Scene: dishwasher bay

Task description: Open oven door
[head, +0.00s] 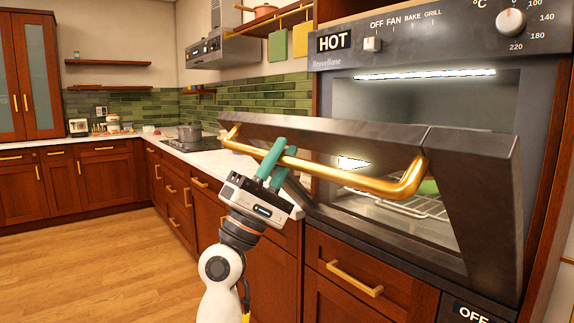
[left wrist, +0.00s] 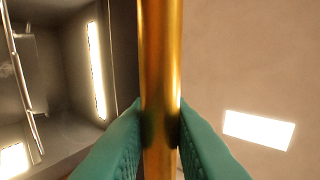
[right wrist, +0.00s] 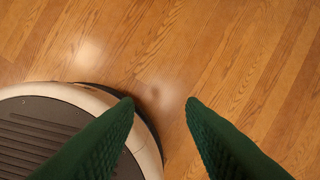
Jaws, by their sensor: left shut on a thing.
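The oven door (head: 330,128) is partly open, tilted out and down from its top edge. A gold bar handle (head: 340,177) runs across its front. My left gripper (head: 274,160) has its green fingers closed around the handle, left of its middle. The left wrist view shows the gold handle (left wrist: 160,70) between both fingertips. The oven interior (head: 425,110) shows behind the door, with a lit strip and a wire rack (head: 410,206). My right gripper (right wrist: 160,105) is open and empty above the wood floor; it is out of the head view.
A drawer with a gold handle (head: 354,278) sits below the oven. A control panel with a knob (head: 512,22) is above it. A counter with a pot (head: 190,132) on a hob lies to the left. The wood floor (head: 100,250) at left is clear.

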